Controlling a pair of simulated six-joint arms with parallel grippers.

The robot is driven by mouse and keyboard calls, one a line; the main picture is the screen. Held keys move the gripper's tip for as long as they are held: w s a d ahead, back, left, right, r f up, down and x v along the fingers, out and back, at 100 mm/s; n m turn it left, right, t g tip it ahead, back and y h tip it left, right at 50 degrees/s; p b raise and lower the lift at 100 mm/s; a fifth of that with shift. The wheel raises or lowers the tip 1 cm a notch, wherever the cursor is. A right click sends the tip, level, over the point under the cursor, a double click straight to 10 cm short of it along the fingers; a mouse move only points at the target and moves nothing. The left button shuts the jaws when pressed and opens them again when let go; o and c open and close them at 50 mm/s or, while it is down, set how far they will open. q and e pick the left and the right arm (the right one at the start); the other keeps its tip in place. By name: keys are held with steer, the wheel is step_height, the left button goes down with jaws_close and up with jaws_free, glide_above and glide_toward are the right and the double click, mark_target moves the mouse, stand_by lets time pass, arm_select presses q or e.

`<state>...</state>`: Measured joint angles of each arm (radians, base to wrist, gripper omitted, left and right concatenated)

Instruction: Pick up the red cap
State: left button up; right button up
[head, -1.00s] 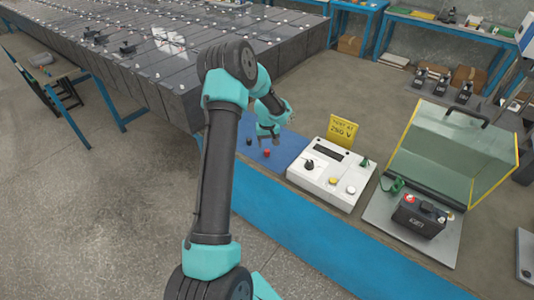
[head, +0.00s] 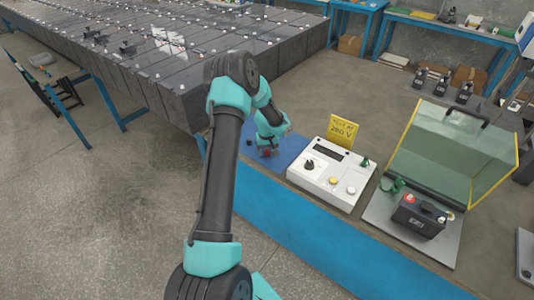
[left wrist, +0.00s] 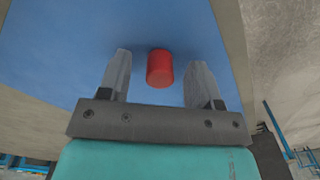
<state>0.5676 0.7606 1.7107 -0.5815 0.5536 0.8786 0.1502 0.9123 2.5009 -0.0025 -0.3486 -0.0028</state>
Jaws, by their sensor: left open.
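The red cap (left wrist: 160,68) is a short upright-looking cylinder on the blue mat (left wrist: 60,50) in the left wrist view. My left gripper (left wrist: 159,58) is open, with one grey finger on each side of the cap and a visible gap on both sides. In the head view the left gripper (head: 267,151) is low over the blue mat (head: 289,147), and the red cap (head: 267,151) shows only as a small bit of red between its fingers. My right gripper is in neither view.
A small black cap (head: 249,142) sits on the mat just left of the gripper. A white tester box (head: 330,180) with a yellow sign (head: 342,131) stands to the right. Further right are a clear hinged cover (head: 445,150) and a black battery (head: 418,216).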

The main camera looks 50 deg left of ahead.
mark_target(267, 150)
arm_select(q)
steer(key=shift+c, duration=0.4)
steer(key=c, duration=0.9)
steer(key=shift+r, duration=0.2)
steer(key=shift+r, duration=0.7)
step_height(267, 150, up, 2)
steer(key=shift+r, duration=0.1)
steer(key=s+d+r, duration=0.1)
steer(key=s+d, duration=0.9)
steer(key=d, duration=0.2)
steer(key=shift+s, duration=0.3)
